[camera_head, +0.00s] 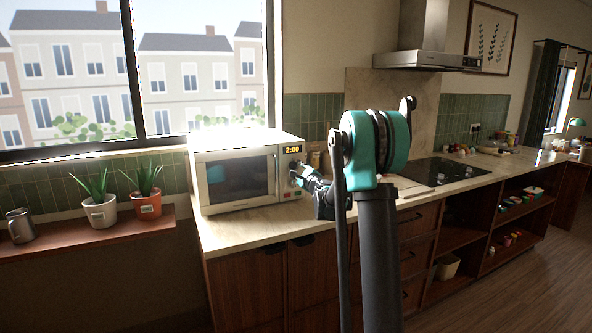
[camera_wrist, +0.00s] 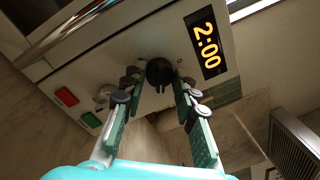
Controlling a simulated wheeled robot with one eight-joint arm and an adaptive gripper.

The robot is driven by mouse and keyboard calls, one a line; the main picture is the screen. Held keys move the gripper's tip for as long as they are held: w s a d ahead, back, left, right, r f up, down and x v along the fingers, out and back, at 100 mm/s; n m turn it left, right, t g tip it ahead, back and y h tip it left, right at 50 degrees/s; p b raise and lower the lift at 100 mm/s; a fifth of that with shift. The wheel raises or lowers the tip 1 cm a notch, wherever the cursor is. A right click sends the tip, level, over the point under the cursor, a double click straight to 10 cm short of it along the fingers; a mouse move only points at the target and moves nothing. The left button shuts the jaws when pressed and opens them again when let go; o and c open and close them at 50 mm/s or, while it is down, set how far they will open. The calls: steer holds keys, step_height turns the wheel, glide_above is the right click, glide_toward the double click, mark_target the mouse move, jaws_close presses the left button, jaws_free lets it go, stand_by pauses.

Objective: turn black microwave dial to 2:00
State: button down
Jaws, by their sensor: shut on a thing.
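The white microwave (camera_head: 237,170) stands on the counter under the window, its door shut. Its display (camera_head: 292,150) reads 2:00 in yellow digits, and the same display (camera_wrist: 207,43) shows at the upper right in the wrist view. The black dial (camera_wrist: 159,72) sits on the panel beside the display. My gripper (camera_wrist: 160,82) has one finger on each side of the dial and is shut on it. In the head view my gripper (camera_head: 297,175) reaches the control panel, and the dial is mostly hidden there.
A red button (camera_wrist: 66,97) and a green button (camera_wrist: 91,120) are on the panel near the dial. Potted plants (camera_head: 100,211) and a metal mug (camera_head: 20,226) stand on the left shelf. A black cooktop (camera_head: 440,171) lies to the right.

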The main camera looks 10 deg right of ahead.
steer(key=shift+m, duration=0.3)
steer(key=c, duration=1.2)
jaws_free()
steer(key=shift+o, duration=0.2)
steer(key=v, duration=1.2)
steer(key=shift+s, duration=0.15)
